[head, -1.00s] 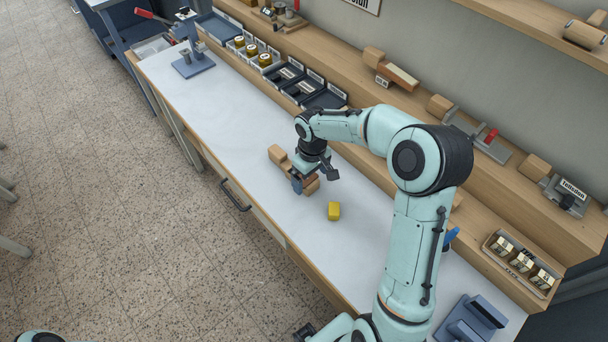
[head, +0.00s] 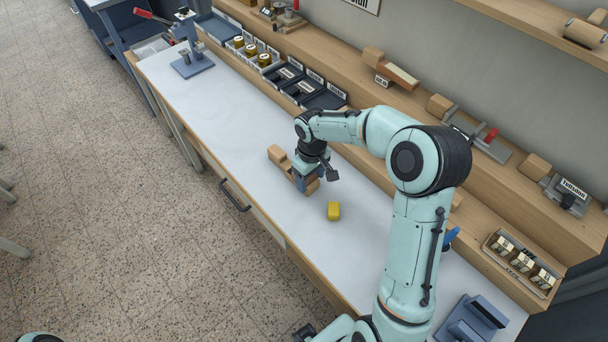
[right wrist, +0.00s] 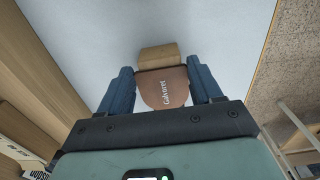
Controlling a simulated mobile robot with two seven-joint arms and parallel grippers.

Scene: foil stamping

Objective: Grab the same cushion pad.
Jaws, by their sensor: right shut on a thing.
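The cushion pad (right wrist: 164,92) is brown with a rounded near end and white lettering that looks like "Galvoret". It lies against a tan wooden block (right wrist: 159,57) on the white bench top. My right gripper (right wrist: 163,80) has its two blue fingers at the pad's left and right sides and is shut on it. In the head view my right gripper (head: 311,184) is low over the bench, and its fingers partly hide the pad. My left gripper does not show.
Labelled trays (head: 302,92) line the back of the bench below a wooden shelf (head: 505,195). A blue-grey stand (head: 192,66) is at the far end. The bench between is clear.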

